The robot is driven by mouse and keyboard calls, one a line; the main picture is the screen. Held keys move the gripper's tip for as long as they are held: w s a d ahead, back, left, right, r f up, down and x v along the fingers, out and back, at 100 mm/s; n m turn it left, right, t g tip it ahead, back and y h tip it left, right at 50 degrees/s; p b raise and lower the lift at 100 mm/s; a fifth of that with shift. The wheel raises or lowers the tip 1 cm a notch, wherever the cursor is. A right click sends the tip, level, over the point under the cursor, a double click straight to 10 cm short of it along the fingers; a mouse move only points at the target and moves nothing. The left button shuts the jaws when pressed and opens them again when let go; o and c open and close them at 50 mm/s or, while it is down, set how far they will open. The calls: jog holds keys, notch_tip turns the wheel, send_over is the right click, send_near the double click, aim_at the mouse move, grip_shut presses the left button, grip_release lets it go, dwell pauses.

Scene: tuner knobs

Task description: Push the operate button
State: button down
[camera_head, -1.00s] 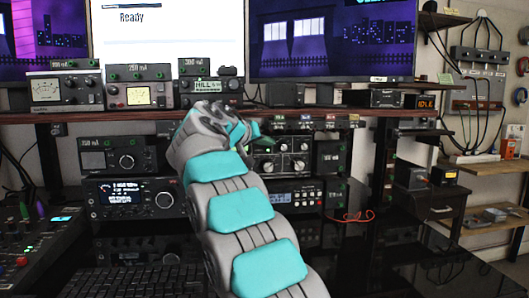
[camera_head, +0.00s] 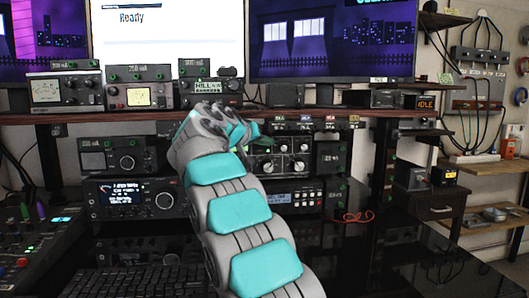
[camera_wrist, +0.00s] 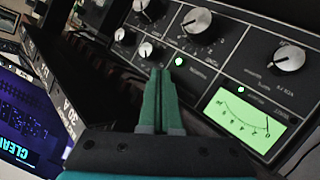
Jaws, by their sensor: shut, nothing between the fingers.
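The tuner panel (camera_head: 283,158) with several silver knobs is under the shelf in the head view, partly hidden by my arm. In the wrist view its dark face (camera_wrist: 225,60) shows tilted, with knobs, small labels too blurred to read and a lit green meter (camera_wrist: 240,120). A small lit green button or lamp (camera_wrist: 179,61) sits close to my fingertips in the picture; I cannot tell if it is the operate button. My gripper (camera_wrist: 160,72) is shut and empty, its green fingers pointing at the panel. I cannot tell whether they touch it. It also shows in the head view (camera_head: 257,130).
A brown shelf (camera_head: 80,116) carrying meters and small boxes runs just above the panel. A radio (camera_head: 130,197) stands left of my arm, and another unit (camera_head: 295,193) sits below the tuner. The black desk in front is mostly clear at right, with a keyboard (camera_head: 130,280) at left.

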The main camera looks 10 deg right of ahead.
jog(key=shift+w, duration=0.1)
dwell(0.4)
jog(key=shift+s+b, duration=0.5)
jog(key=shift+s, duration=0.05)
jog(key=s+b, duration=0.4)
jog(key=s, duration=0.2)
jog(key=shift+b, duration=0.3)
